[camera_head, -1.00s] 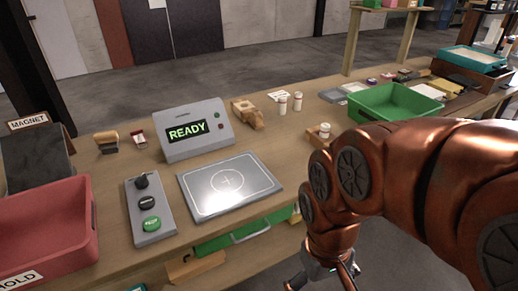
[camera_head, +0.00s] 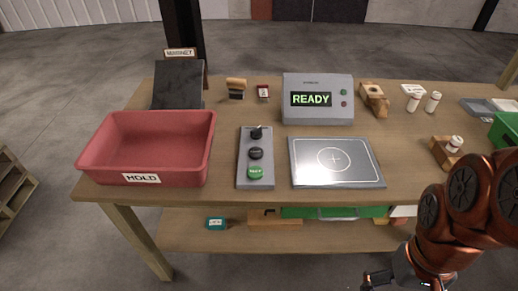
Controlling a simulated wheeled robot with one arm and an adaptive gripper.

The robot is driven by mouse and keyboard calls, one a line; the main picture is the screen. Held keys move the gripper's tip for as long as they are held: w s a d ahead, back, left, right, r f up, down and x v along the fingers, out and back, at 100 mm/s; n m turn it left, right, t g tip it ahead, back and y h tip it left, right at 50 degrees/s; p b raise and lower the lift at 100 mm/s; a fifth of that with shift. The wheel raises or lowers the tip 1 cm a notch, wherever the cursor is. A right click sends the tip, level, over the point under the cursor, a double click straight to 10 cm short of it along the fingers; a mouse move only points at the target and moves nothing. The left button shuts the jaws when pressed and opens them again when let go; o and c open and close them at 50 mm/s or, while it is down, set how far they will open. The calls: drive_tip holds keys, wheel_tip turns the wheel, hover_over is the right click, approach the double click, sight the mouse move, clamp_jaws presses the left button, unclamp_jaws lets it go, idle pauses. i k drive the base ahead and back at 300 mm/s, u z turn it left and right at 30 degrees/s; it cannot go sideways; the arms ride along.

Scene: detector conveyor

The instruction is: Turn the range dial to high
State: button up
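A grey control panel (camera_head: 243,179) lies on the wooden table, left of the flat sensing plate. Its black dial (camera_head: 256,133) is at the far end, with a black button (camera_head: 255,153) and a green button (camera_head: 254,172) nearer. The range markings are too small to read. A grey display unit (camera_head: 318,115) behind reads READY. My gripper (camera_head: 390,280) hangs low at the bottom right, in front of the table and away from the panel. It is cut by the frame edge; its fingers seem spread with nothing seen between them.
A red HOLD bin (camera_head: 150,165) stands left of the panel. The steel plate (camera_head: 337,178) with a cross mark lies right of it. The table's front edge lies between my gripper and the panel.

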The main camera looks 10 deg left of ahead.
sight(257, 134)
drive_tip(key=u, duration=0.4)
drive_tip(key=k, duration=0.5)
drive_tip(key=u, duration=1.35)
drive_tip(key=i, duration=1.05)
drive_tip(key=z, duration=0.55)
